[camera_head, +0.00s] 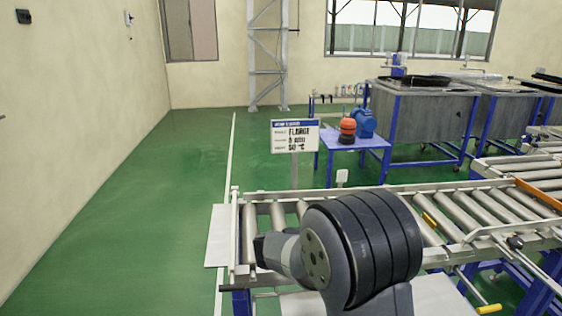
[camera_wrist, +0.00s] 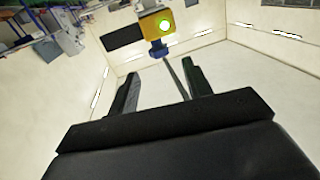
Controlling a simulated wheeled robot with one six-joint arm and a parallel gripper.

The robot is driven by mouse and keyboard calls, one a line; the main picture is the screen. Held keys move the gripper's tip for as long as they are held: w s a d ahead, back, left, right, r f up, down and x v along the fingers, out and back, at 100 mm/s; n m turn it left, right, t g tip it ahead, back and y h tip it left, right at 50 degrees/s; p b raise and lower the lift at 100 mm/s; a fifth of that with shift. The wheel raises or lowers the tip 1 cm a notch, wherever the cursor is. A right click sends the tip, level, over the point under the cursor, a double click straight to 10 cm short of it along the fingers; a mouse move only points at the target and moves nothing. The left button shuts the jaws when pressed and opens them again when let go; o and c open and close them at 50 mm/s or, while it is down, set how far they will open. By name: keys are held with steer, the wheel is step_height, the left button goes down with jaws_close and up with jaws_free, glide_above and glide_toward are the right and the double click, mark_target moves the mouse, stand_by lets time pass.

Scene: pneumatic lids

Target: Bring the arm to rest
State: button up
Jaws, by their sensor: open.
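My gripper (camera_wrist: 160,88) shows in the wrist view with its two dark fingers apart and nothing between them. Beyond the fingers is a large pale surface with light strips. In the head view my arm is raised in front of the roller conveyor (camera_head: 460,208), with its dark rounded joint covering part of the rollers. The gripper itself cannot be made out in the head view.
A sign (camera_head: 295,136) on a post stands behind the conveyor. A blue table (camera_head: 340,141) holds an orange and a blue item. Grey tanks (camera_head: 425,118) in blue frames stand at the right. Green floor at the left is clear. A yellow device (camera_wrist: 160,25) with a green light shows beyond the fingers.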

steer(key=p+x, duration=0.1)
steer(key=x, duration=0.7)
steer(key=shift+d+f, duration=0.1)
steer(key=shift+d, duration=0.1)
steer(key=shift+a+n+t+b, duration=0.1)
steer(key=shift+n+t+b, duration=0.2)
steer(key=shift+t, duration=0.1)
